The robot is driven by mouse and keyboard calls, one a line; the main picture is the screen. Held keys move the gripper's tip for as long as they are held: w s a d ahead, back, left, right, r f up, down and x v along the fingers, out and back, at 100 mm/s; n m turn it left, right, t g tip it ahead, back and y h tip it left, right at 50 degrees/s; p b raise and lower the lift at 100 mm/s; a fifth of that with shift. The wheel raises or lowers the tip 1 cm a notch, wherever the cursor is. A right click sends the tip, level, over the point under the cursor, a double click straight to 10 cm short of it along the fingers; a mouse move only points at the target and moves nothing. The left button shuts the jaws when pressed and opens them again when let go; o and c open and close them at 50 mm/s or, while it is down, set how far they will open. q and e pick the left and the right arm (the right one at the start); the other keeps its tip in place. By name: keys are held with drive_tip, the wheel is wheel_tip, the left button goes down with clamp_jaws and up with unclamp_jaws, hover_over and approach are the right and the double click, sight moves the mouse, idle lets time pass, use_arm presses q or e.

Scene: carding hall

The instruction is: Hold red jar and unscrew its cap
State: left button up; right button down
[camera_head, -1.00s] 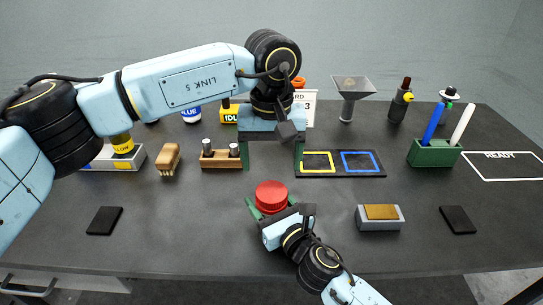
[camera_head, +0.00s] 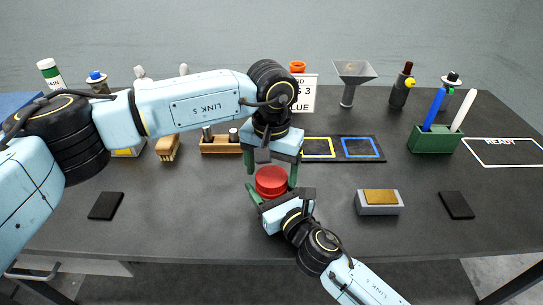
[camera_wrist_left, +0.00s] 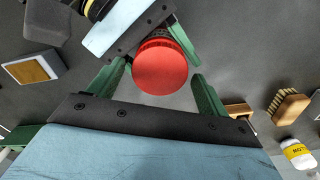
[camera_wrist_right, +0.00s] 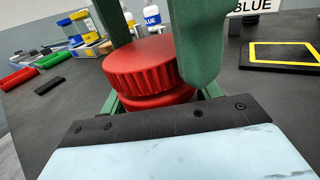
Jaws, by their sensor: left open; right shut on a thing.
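The red jar with its ribbed red cap (camera_head: 271,180) stands upright near the middle of the table. The cap fills the centre of the left wrist view (camera_wrist_left: 160,67) and shows from the side in the right wrist view (camera_wrist_right: 142,66). My right gripper (camera_head: 268,192) is shut on the jar below the cap, from the front. My left gripper (camera_head: 271,180) points down from above, its green fingers open on either side of the cap. In the left wrist view the fingers look apart from the cap. The jar's lower body is mostly hidden by my right gripper.
A grey box with a yellow top (camera_head: 380,202) stands right of the jar. A wooden block with metal pegs (camera_head: 221,145) and a brush (camera_head: 168,147) stand behind left. A black mat with coloured squares (camera_head: 345,149) lies behind right. Dark pads (camera_head: 106,206) lie at both sides.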

use_arm(q)
drive_tip(key=shift+f, duration=0.3)
